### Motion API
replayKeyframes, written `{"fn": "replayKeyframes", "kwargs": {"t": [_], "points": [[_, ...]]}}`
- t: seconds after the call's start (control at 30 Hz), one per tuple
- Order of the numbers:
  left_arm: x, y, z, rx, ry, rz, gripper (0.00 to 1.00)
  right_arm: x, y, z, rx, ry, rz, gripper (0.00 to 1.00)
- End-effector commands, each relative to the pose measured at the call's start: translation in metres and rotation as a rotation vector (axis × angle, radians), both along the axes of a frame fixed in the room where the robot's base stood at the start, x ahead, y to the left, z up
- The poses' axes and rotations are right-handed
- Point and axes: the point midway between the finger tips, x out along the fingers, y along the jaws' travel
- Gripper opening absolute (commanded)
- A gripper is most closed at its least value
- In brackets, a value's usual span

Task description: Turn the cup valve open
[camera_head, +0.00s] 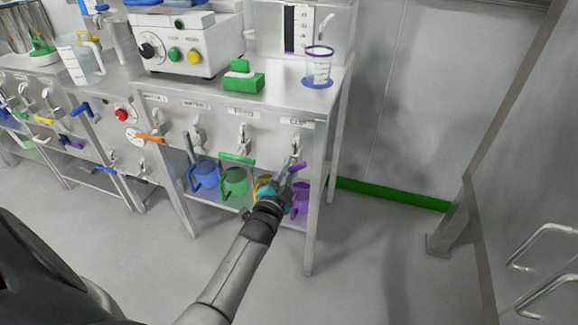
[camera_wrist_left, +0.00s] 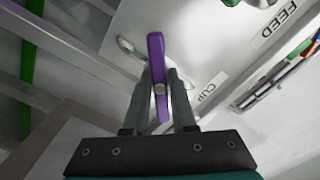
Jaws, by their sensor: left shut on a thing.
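The cup valve is on the front panel under the label "CUP". Its purple lever handle (camera_head: 299,166) slants up to the right in the head view. My left gripper (camera_head: 287,178) reaches it from below and in front. In the left wrist view the purple handle (camera_wrist_left: 156,48) stands between the two fingers of my left gripper (camera_wrist_left: 160,90), which are shut on it. The valve body is partly hidden behind the gripper. A clear cup with a purple rim (camera_head: 318,64) stands on a blue disc on the bench top above. My right gripper is not in view.
Other valves with green (camera_head: 237,158) and orange (camera_head: 150,138) handles sit to the left on the panel. Blue (camera_head: 204,174), green (camera_head: 234,182), yellow and purple (camera_head: 301,199) jugs stand on the shelf below. The floor right of the bench is clear.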

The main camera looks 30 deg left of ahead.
Motion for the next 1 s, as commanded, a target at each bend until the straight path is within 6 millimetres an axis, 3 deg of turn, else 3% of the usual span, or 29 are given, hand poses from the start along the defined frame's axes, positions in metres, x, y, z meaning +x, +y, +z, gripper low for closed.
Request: {"fn": "replayKeyframes", "kwargs": {"t": [0.5,1.0], "points": [[0.000,0.000,0.001,-0.468,-0.110,0.000,0.00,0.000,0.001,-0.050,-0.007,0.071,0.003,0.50],[0.000,0.000,0.000,-0.799,-0.191,0.000,0.00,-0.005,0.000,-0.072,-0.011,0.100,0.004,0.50]]}}
